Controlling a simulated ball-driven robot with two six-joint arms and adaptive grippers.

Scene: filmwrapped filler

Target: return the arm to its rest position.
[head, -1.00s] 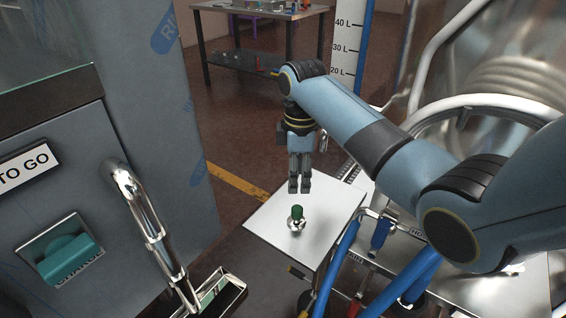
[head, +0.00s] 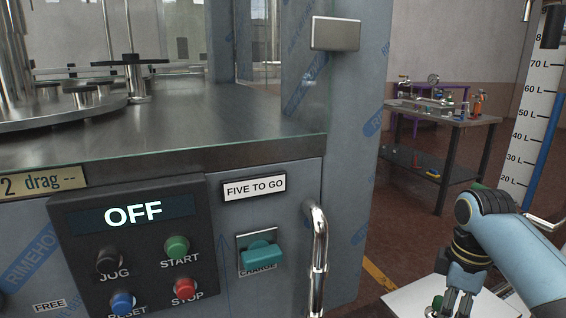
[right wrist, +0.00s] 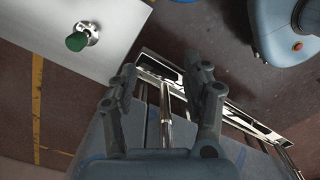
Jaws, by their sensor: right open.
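My right arm (head: 520,250) comes in at the lower right of the head view. Its gripper (head: 456,303) points down above a white table top and is partly cut off by the frame's bottom edge. In the right wrist view the gripper (right wrist: 163,88) is open with nothing between its fingers. A green-topped knob (right wrist: 76,42) on a silver base stands on the white surface (right wrist: 70,20), apart from the fingers, at the upper left there. In the head view the green knob (head: 437,302) shows just left of the gripper. My left gripper is not in view.
A grey machine (head: 340,200) fills the left, with an OFF display (head: 133,214), buttons, a teal switch (head: 262,254) and a protruding metal handle (head: 318,255). A workbench (head: 440,115) stands behind. A marked scale column (head: 540,110) rises at right.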

